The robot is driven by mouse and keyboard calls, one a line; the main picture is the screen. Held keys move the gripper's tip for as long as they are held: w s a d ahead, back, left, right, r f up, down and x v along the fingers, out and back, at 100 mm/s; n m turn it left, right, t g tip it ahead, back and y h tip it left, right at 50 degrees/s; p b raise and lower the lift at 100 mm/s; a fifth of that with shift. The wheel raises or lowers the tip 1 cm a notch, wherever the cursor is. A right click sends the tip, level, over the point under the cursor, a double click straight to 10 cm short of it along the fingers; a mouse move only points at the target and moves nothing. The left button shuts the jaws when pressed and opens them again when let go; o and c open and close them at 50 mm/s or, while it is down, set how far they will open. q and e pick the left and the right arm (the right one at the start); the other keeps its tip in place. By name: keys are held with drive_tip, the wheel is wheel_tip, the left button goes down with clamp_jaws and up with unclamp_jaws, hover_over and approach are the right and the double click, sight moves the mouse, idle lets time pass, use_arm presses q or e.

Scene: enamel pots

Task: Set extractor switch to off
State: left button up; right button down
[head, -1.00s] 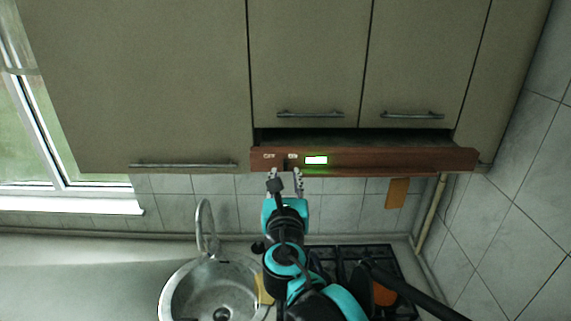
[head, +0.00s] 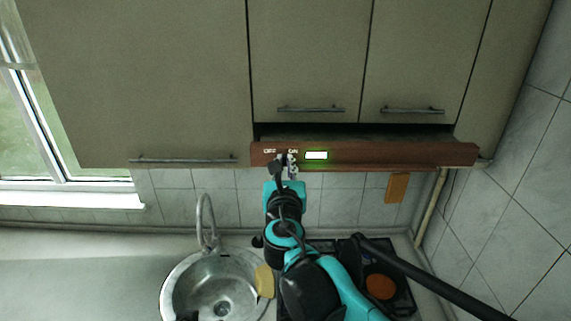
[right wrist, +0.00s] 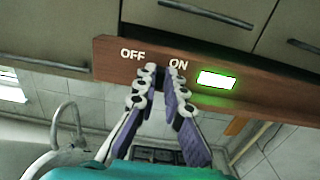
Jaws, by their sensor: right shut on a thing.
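The extractor's wooden front panel (head: 400,154) runs under the upper cabinets and also crosses the right wrist view (right wrist: 262,97). It carries the labels OFF on the left and ON on the right. A lit indicator (head: 316,155) right of ON glows white with a green edge, also in the right wrist view (right wrist: 216,79). My right gripper (head: 286,158) is at the panel below the labels, its fingers close together and shut on the switch. My left gripper is out of view.
Upper cabinets with bar handles (head: 311,109) sit above the panel. Below are a round sink (head: 185,285) with a tap (head: 205,215), a yellow sponge-like thing (head: 265,282) and a dark hob with an orange round thing (head: 381,287). A tiled wall closes the right.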

drive_tip(key=shift+a, duration=1.1)
drive_tip(key=c, duration=1.6)
unclamp_jaws()
drive_tip(key=shift+d, duration=0.15)
drive_tip(key=shift+s, duration=0.15)
drive_tip(key=s, duration=1.1)
drive_tip(key=shift+s, duration=0.4)
drive_tip(key=shift+f, duration=0.1)
